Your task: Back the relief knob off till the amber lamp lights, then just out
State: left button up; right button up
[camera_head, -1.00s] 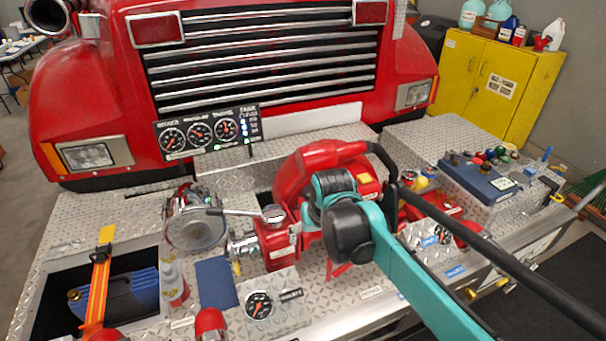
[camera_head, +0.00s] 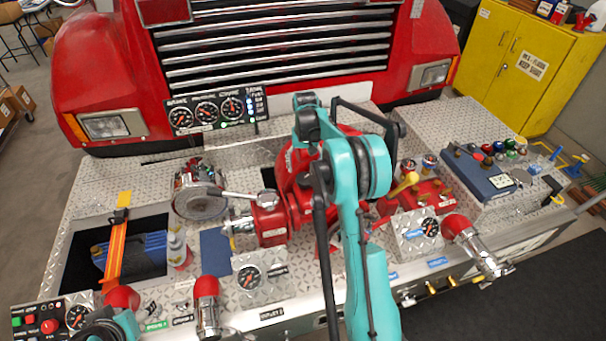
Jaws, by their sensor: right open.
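A red pump (camera_head: 270,222) sits mid-deck, partly hidden behind my right arm. Beside it, to the right, a red manifold (camera_head: 428,193) carries a yellow-handled part (camera_head: 405,184) and two small gauge-like caps. I cannot tell which part is the relief knob, and I make out no lit amber lamp. My right gripper (camera_head: 368,113) is open and empty above the pump's far right side. Its fingertips are hard to make out against the deck. A piece of my left arm shows at the lower left edge; its gripper is out of frame.
A three-gauge panel (camera_head: 210,112) stands before the grille. A control box (camera_head: 488,172) with coloured knobs is at right, below a yellow cabinet (camera_head: 515,65). Red-capped outlets (camera_head: 206,298) line the front. A button panel (camera_head: 40,322) is at lower left. The right deck plate has free room.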

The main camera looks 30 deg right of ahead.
aim_at(305, 177)
notch_tip(305, 177, down, 6)
jog(key=shift+r, duration=0.1)
